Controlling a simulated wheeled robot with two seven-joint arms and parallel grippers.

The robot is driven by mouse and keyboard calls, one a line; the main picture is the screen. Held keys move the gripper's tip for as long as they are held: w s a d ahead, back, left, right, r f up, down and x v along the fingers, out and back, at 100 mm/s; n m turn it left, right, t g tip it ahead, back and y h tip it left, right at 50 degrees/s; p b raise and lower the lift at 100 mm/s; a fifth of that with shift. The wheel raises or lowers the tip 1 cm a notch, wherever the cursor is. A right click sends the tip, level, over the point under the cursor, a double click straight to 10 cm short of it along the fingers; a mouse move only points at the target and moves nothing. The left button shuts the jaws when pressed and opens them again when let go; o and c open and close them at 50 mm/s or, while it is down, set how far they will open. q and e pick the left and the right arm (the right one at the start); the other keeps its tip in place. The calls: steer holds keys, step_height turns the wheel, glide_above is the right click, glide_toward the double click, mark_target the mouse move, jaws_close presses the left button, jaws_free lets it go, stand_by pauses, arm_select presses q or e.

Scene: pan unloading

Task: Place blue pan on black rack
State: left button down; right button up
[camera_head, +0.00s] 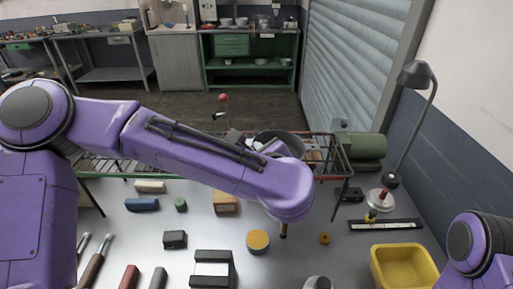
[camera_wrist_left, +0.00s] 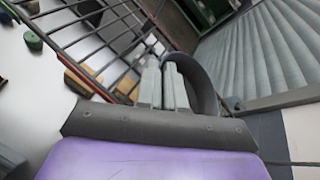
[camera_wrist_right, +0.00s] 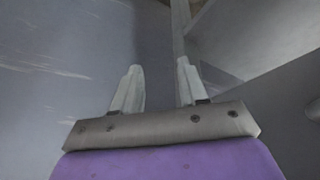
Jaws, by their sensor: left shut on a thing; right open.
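The pan (camera_head: 285,137) looks dark blue-grey and round. In the head view it is at the black wire rack (camera_head: 343,160), partly hidden behind my left arm. My left gripper (camera_wrist_left: 162,68) is shut on the pan's wall, whose curved rim (camera_wrist_left: 207,88) rises beside the fingers in the left wrist view. The rack's bars (camera_wrist_left: 95,40) run close by on the left there. I cannot tell whether the pan touches the rack. My right gripper (camera_wrist_right: 160,66) is open and empty in the right wrist view, before blurred grey surfaces; it is outside the head view.
A yellow bin (camera_head: 402,267) stands at the front right of the table. A desk lamp (camera_head: 415,75) and a green cylinder (camera_head: 368,147) are at the right. Blocks, an orange-topped round piece (camera_head: 258,240) and tools lie across the table front. A roller shutter (camera_head: 355,65) stands behind.

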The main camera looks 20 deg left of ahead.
arm_select(q)
steer(key=shift+f, duration=0.3)
steer(key=c, duration=1.3)
jaws_free()
steer(key=shift+o, duration=0.2)
steer(key=shift+s+d, duration=0.1)
steer(key=b+v, duration=0.4)
steer(key=v, duration=0.7)
steer(key=shift+s+b, duration=0.35)
steer(key=shift+d+r, duration=0.1)
